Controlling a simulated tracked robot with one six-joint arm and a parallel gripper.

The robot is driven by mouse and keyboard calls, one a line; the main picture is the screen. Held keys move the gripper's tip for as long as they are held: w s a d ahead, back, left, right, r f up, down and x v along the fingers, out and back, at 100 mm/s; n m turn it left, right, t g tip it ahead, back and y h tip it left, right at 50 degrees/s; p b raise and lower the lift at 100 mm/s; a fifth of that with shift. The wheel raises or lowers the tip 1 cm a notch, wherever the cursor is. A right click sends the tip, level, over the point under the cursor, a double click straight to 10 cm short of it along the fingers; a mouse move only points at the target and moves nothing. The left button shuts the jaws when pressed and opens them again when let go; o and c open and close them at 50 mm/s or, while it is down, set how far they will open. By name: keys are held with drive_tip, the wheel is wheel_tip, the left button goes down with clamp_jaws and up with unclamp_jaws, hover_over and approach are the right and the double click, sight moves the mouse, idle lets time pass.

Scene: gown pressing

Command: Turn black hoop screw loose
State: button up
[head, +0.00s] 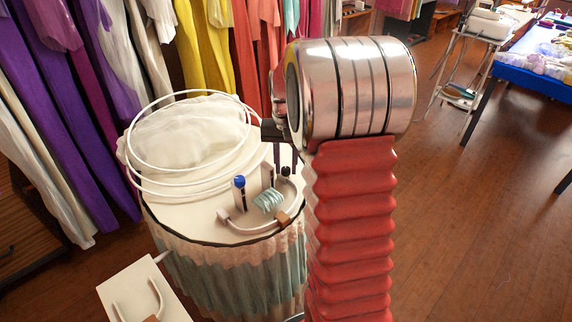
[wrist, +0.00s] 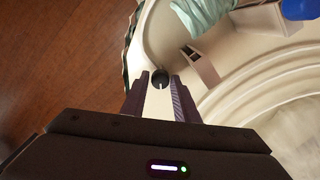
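The black hoop screw (head: 286,171) stands at the right side of the round white-topped stand (head: 240,232), just below my gripper (head: 284,155). In the wrist view the round black screw head (wrist: 160,77) sits at the gap between the tips of my gripper (wrist: 160,88). The two dark fingers are apart, one on each side of the head. Whether they touch it or reach around it, I cannot tell. A blue-topped screw (head: 239,181) stands to the left of the black one. White hoops (head: 133,165) surround bunched white cloth (head: 190,132) at the back.
A teal bundle (head: 268,202) and a brown block (head: 284,218) lie near the screws. A white board (head: 140,290) is at the lower left. Hanging garments (head: 95,110) crowd behind the stand. The wooden floor (head: 470,220) at right is clear up to the blue table (head: 545,80).

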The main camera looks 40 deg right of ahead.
clamp_jaws()
drive_tip(key=shift+n, duration=0.5)
drive_tip(key=n, duration=1.3)
idle(0.4)
drive_tip(key=shift+o, duration=1.9)
unclamp_jaws()
drive_tip(key=shift+r, duration=0.1)
